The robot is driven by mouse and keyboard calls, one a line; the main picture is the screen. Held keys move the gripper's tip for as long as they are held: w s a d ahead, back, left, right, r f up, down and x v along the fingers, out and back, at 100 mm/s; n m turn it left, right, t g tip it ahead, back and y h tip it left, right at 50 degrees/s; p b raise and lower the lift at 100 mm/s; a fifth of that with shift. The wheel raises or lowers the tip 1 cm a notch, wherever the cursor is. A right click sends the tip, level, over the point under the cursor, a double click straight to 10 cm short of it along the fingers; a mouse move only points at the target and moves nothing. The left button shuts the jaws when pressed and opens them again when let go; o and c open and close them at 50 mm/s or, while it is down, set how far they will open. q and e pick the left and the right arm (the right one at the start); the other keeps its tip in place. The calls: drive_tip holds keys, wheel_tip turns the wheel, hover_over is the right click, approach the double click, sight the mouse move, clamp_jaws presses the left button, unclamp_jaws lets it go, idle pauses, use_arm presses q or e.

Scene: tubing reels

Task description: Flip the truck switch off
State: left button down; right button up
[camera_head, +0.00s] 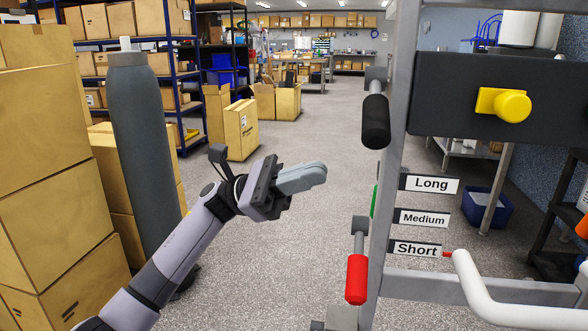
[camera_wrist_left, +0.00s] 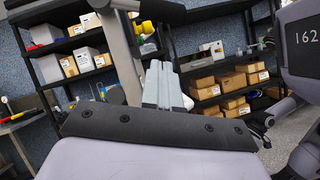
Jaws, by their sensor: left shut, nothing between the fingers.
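A yellow knob (camera_head: 512,104) on a yellow base sticks out of a dark panel (camera_head: 440,95) on a grey metal frame at the upper right of the head view. No other switch shows clearly, and I cannot tell its on or off position. My left gripper (camera_head: 320,172) is shut and empty in mid-air, left of the frame and apart from it. Its fingers (camera_wrist_left: 160,84) point up in the left wrist view, where a small yellow part (camera_wrist_left: 147,28) shows beyond them. My right gripper is not in view.
The frame's post carries a black-gripped handle (camera_head: 376,122) and a red-gripped handle (camera_head: 356,278). Labels (camera_head: 432,184) read Long, Medium and Short. A white curved bar (camera_head: 480,290) is at lower right. Stacked boxes (camera_head: 40,150) and a grey cylinder (camera_head: 145,140) stand left. The middle floor is clear.

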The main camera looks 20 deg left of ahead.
sight(376, 103)
use_arm(q)
drive_tip(key=s+d+r+p, duration=0.1)
drive_tip(key=d+r+p, duration=0.1)
drive_tip(key=d+r, duration=0.3)
drive_tip(key=shift+s+d+r+p, duration=0.25)
drive_tip(key=shift+d+r+p, duration=0.05)
drive_tip(key=shift+d+r, duration=0.1)
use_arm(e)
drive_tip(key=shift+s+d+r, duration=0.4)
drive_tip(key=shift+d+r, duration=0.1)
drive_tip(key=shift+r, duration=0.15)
